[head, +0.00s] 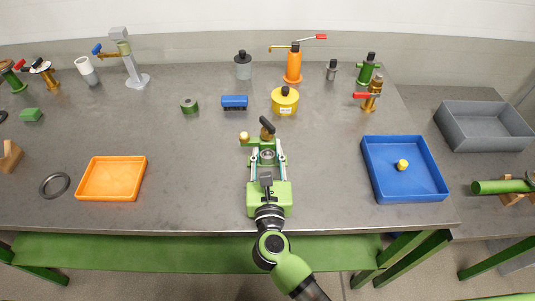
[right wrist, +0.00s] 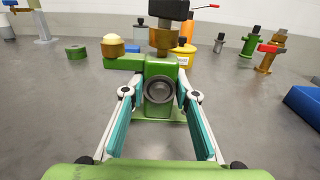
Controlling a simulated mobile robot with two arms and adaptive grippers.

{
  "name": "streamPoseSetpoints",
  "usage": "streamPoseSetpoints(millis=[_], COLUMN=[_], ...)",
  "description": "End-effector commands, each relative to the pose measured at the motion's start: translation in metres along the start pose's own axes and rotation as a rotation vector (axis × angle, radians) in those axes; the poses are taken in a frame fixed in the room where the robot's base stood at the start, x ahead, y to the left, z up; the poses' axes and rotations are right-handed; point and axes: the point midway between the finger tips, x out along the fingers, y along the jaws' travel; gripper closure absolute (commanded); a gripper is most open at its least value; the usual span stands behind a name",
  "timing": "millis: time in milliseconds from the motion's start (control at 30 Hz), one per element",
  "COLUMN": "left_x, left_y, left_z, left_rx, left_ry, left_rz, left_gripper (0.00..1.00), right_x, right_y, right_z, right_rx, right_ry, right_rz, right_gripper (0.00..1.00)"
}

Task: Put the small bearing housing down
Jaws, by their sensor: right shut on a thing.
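The small bearing housing appears to be the green block with a round grey bore (right wrist: 158,91) between my right fingers in the right wrist view. It also shows in the head view (head: 267,155), partly hidden by the fingers. My right gripper (head: 267,161) is shut on its sides; the fingers also show in the right wrist view (right wrist: 155,100). The housing is upright, near the front middle of the grey table (head: 200,135). I cannot tell whether its base touches the table. My left gripper is not in view.
A blue tray (head: 377,191) is at right, an orange tray (head: 111,179) at left. Bare table lies on both sides.

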Motion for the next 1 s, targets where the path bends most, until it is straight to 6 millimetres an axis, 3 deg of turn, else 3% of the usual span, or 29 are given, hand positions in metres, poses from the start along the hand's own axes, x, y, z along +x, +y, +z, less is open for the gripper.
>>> streamPoseSetpoints(millis=[267,300,333,767,1000], left_x=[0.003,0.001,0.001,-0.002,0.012], left_y=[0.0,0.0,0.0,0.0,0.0], left_z=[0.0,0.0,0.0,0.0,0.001], left_rx=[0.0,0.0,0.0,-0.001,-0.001], left_ry=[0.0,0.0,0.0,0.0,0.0], left_rz=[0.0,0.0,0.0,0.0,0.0], left_gripper=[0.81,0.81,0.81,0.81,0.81], right_x=[0.0,0.0,0.0,-0.002,-0.045], right_y=[0.0,0.0,0.0,0.0,0.0], right_z=[-0.001,-0.001,-0.001,0.001,-0.004], right_rx=[0.001,0.0,0.0,0.0,0.002], right_ry=[-0.002,0.001,0.001,0.002,0.005], right_rz=[0.0,0.0,0.0,0.0,0.0], right_gripper=[1.0,0.62,0.56,0.56,0.56])
